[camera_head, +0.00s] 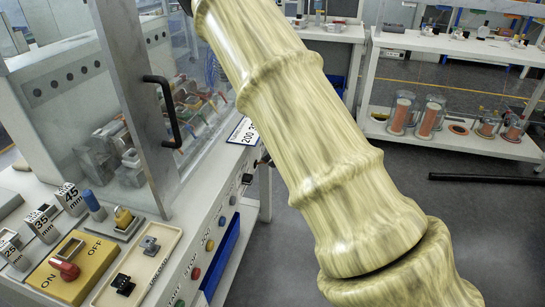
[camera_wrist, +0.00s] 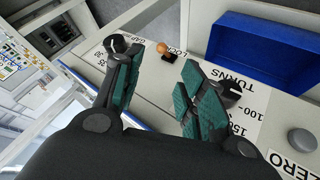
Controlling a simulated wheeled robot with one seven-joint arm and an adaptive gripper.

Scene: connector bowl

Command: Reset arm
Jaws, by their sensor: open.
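In the wrist view my gripper (camera_wrist: 158,72) is open, with its two green-padded fingers apart and nothing between them. It is in front of a white panel that carries a "TURNS" label (camera_wrist: 228,78), a black knob (camera_wrist: 232,92) near the right finger, and a blue bin (camera_wrist: 265,50) beyond. In the head view my marbled yellow-green arm crosses from the top middle to the bottom right. My gripper is not visible there.
In the head view, a white workbench at left holds a cream tray (camera_head: 104,296) with a black connector (camera_head: 122,285) and a grey one (camera_head: 150,245). A yellow ON/OFF switch box (camera_head: 83,268) stands beside it. A clear guard door with a black handle (camera_head: 167,110) rises behind.

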